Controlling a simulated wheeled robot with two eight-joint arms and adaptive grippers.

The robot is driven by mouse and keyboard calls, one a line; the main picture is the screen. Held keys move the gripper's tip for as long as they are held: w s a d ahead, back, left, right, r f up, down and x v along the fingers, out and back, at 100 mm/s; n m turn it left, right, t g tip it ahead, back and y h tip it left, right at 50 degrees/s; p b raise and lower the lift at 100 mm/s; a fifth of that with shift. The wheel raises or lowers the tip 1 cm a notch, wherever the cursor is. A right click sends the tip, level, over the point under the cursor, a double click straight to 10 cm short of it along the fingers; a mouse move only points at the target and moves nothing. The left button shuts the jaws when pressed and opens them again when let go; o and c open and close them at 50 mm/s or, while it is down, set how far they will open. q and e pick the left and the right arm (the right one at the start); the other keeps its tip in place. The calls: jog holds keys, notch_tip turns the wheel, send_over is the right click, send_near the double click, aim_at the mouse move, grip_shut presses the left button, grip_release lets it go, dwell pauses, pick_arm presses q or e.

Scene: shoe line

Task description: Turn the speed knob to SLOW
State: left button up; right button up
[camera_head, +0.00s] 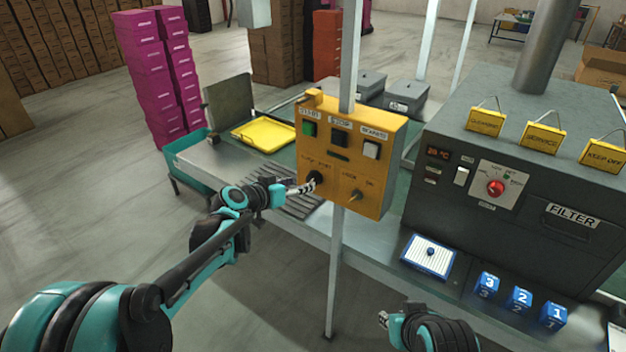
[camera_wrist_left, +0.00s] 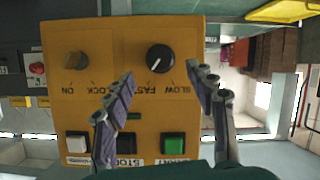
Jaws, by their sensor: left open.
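The speed knob is a round black dial on the yellow control panel (camera_head: 345,155). In the head view the knob (camera_head: 315,177) sits low on the panel's left side, partly behind my gripper. In the left wrist view, which is upside down, the knob (camera_wrist_left: 160,58) shows whole, with FAST and SLOW labels below it in the picture. Its white mark points down-left, toward FAST. My left gripper (camera_head: 303,188) is open in front of the knob. In the wrist view its fingers (camera_wrist_left: 159,76) spread to either side, apart from the knob. My right gripper (camera_head: 384,320) shows only partly at the bottom.
A lock switch (camera_head: 355,195) sits right of the knob, with green, black and white buttons above. A grey post (camera_head: 333,270) supports the panel. Right stands a dark filter machine (camera_head: 530,185) with a red knob. Several blue numbered blocks (camera_head: 519,298) stand before it.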

aim_at(309, 181)
pick_arm(q)
jog(key=b+x, duration=0.1)
jog(key=x, duration=0.5)
jog(key=shift+w+d+f+b, duration=0.1)
jog(key=shift+w+f+b, duration=0.05)
jog(key=shift+b, duration=0.25)
jog(key=c, duration=1.2)
